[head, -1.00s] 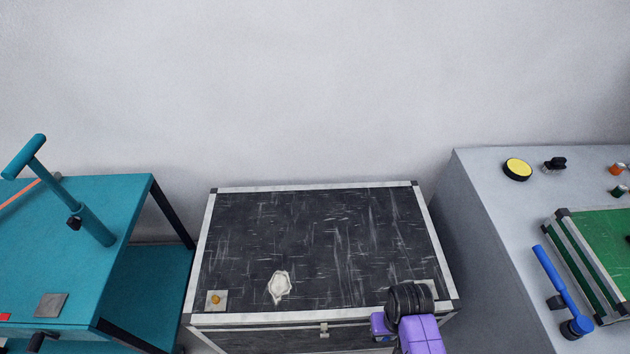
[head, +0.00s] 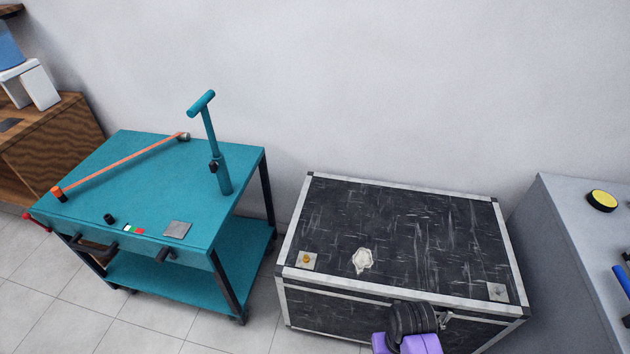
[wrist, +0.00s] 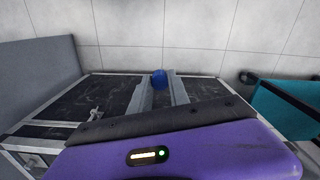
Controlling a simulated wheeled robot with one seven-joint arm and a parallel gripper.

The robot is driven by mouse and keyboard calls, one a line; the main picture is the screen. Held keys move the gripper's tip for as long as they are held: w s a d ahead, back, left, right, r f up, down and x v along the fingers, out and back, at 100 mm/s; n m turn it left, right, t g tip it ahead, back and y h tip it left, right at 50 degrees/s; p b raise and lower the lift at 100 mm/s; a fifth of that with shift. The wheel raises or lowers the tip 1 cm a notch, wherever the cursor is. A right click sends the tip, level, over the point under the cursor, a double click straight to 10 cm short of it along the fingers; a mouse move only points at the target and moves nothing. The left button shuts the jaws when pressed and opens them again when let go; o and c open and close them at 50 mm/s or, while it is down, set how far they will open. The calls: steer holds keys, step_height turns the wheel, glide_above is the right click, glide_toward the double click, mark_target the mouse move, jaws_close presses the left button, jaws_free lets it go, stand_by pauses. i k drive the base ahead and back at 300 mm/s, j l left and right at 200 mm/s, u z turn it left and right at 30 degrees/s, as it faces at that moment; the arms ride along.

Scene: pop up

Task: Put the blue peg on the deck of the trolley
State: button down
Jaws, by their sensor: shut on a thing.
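The blue peg (wrist: 159,79) shows as a rounded blue end between the two grey fingers of my gripper (wrist: 160,88) in the wrist view. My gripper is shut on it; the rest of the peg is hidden. The teal trolley (head: 150,180) stands at the left in the head view. Its deck holds an orange rod, an upright T-shaped handle, a grey plate and small buttons. Part of the trolley also shows at the right of the wrist view (wrist: 285,105). In the head view only my purple and black wrist shows, at the bottom by the case.
A black case (head: 410,230) with metal edges stands right of the trolley, with a white crumpled piece (head: 362,260) on its lid. A grey bench (head: 570,240) is farther right. A wooden unit (head: 55,140) stands far left. The middle of the trolley deck is bare.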

mark_target(114, 189)
steer(key=i+j+u, duration=0.15)
steer(key=j+u, duration=0.35)
steer(key=i+j+u, duration=0.3)
steer(key=j+u, duration=0.15)
steer(key=j, duration=0.15)
steer(key=i+j+u, duration=0.35)
steer(key=u, duration=0.15)
steer(key=i+j+u, duration=0.5)
steer(key=i+u, duration=0.3)
steer(key=u, duration=0.15)
steer(key=i+j+z, duration=0.15)
steer(key=i+z, duration=0.3)
steer(key=i+j+z, duration=0.7)
steer(key=z, duration=0.2)
steer(key=i+j+z, duration=0.25)
steer(key=z, duration=0.15)
steer(key=i+j+z, duration=0.15)
steer(key=j+z, duration=0.3)
steer(key=i+j+z, duration=0.1)
steer(key=j+z, duration=0.3)
steer(key=l, duration=0.1)
